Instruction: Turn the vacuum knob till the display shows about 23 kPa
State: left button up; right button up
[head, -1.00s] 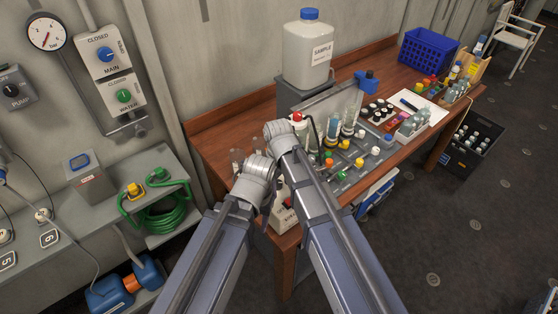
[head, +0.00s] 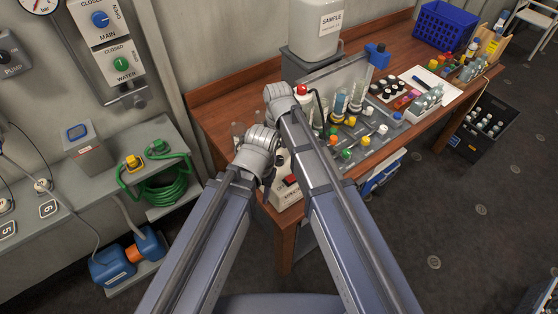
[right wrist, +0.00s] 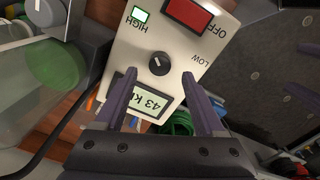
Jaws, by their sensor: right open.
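The vacuum box shows in the right wrist view as a pale panel (right wrist: 205,42), seen upside down. Its dark round knob (right wrist: 159,63) sits between the HIGH and LOW marks. The display (right wrist: 148,100) reads 43 and the start of its unit; the right finger side leaves the rest unclear. My right gripper (right wrist: 158,76) is open, its two dark fingers apart on either side of the knob's near side and the display. I cannot tell whether they touch the panel. In the head view the box (head: 287,196) is partly behind my right arm. My left gripper is hidden.
A red switch (right wrist: 188,12) marked OFF and a lit window (right wrist: 140,14) are on the panel. The wooden bench (head: 222,110) holds a valve board with vials (head: 355,110) and a sample jug (head: 316,30). A green hose (head: 165,182) lies at left.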

aim_at(279, 159)
notch_tip(279, 159, down, 4)
jog(key=b, duration=0.3)
jog(key=shift+f, duration=0.1)
jog(key=shift+c, duration=0.4)
grip_shut()
